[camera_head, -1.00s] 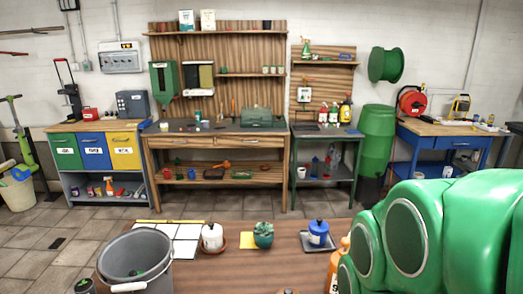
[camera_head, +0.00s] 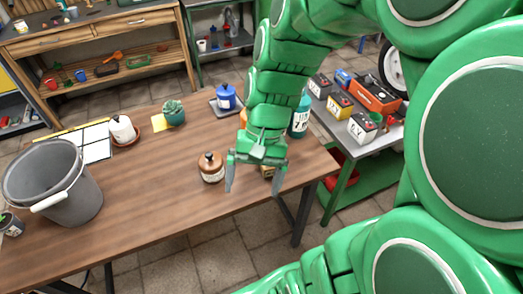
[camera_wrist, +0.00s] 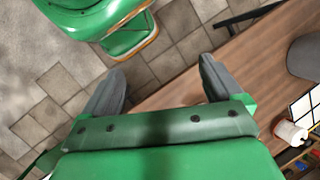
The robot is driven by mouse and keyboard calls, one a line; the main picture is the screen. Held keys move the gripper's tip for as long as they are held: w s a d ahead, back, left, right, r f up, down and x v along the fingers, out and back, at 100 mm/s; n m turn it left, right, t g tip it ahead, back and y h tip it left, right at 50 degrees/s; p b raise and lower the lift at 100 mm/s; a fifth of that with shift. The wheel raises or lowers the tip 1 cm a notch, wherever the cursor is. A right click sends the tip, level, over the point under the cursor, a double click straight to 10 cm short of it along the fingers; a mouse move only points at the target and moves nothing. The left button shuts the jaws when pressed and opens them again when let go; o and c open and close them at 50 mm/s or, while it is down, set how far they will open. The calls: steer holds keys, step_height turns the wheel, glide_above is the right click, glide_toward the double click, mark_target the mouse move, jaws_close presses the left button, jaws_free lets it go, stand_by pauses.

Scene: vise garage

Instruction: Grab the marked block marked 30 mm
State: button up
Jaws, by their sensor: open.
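I cannot read a 30 mm mark on anything in view. A small tan or orange thing (camera_head: 267,172) shows partly behind my gripper near the right end of the wooden table (camera_head: 150,190); I cannot tell if it is a block. My gripper (camera_head: 254,190) points down over the right part of the table, with its two grey fingers apart and nothing between them. In the wrist view my gripper (camera_wrist: 162,75) is open and empty, with floor and the table edge beyond its fingers.
A brown jar (camera_head: 211,168) stands just left of my gripper. A grey bucket (camera_head: 53,185), white jar (camera_head: 121,130), potted plant (camera_head: 173,113) and blue jar (camera_head: 227,98) stand farther left and back. A side table (camera_head: 350,125) with boxes is at right. The table's front middle is clear.

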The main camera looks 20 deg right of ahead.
steer(key=w+d+f+m+t+y, duration=0.2)
steer(key=w+d+f+m, duration=0.2)
steer(key=d+f+m, duration=0.1)
steer(key=w+d+f+m+t+y, duration=0.3)
steer(key=w+d+f+m, duration=0.2)
steer(key=d, duration=0.3)
steer(key=w+d+f+m+t+y, duration=0.2)
steer(key=w+d+f+m+y, duration=0.1)
steer(key=w+d+f+m, duration=0.2)
steer(key=shift+w+d+f+m+t, duration=0.15)
steer(key=shift+d+f+m+t, duration=0.15)
steer(key=shift+d+f+m, duration=1.05)
steer(key=shift+f+m, duration=0.15)
steer(key=shift+f, duration=0.1)
steer(key=shift+w+x, duration=0.15)
steer(key=shift+x, duration=1.75)
steer(key=shift+w+x, duration=0.15)
steer(key=shift+x, duration=1.8)
steer(key=shift+r, duration=0.15)
steer(key=c, duration=1.3)
steer(key=shift+o, duration=0.2)
steer(key=shift+r, duration=0.1)
